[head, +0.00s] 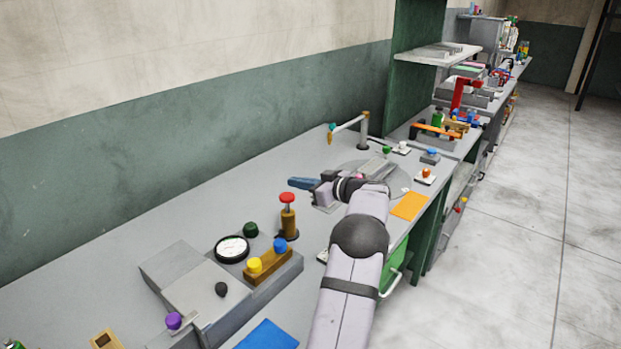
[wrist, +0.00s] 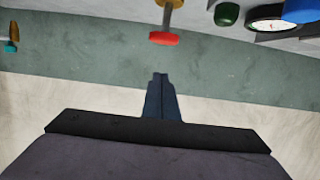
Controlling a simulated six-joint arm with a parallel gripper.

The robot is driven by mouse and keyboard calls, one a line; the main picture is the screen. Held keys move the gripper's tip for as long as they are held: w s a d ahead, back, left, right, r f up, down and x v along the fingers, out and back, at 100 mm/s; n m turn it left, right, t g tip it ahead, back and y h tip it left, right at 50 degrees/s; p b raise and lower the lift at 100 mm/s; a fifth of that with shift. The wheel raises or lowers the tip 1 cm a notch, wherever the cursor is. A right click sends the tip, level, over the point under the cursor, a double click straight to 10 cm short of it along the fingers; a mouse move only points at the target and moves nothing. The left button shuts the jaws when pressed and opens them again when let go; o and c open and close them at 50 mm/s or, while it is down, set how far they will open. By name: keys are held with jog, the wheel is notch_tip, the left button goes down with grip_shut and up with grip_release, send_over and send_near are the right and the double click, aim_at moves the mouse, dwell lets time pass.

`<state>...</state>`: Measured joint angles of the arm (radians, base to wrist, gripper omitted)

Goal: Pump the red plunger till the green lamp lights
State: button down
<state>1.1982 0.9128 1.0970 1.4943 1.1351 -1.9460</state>
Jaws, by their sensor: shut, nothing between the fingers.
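The red plunger (head: 287,198) is a red cap on a rod that stands up from a brown cylinder (head: 288,222) on the bench. In the wrist view the red cap (wrist: 163,39) appears upside down, beyond my fingertips. A dark green dome (head: 250,229), which looks like the lamp and is unlit, sits left of the plunger beside a gauge. The dome also shows in the wrist view (wrist: 227,14). My gripper (head: 291,183) is shut and empty, pointing left, beyond the plunger's cap in the picture. A gap shows between my fingertips (wrist: 160,76) and the cap.
A round white gauge (head: 232,249), a brown block with yellow and blue knobs (head: 270,265) and a grey box (head: 195,283) stand near the plunger. A jointed post (head: 363,132) stands farther back. The bench behind the plunger is bare up to the wall.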

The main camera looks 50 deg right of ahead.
jog(key=f+p, duration=0.1)
jog(key=w+f, duration=0.1)
jog(key=f, duration=0.1)
jog(key=w+f+p, duration=0.1)
jog(key=shift+f+p, duration=0.3)
jog(key=shift+s, duration=0.1)
notch_tip(320, 180, down, 4)
jog(key=b, duration=1)
jog(key=shift+f, duration=0.25)
jog(key=shift+a, duration=0.1)
jog(key=s+r+b, duration=0.4)
jog(key=s+r, duration=0.3)
jog(key=s, duration=0.2)
jog(key=shift+s+b, duration=0.35)
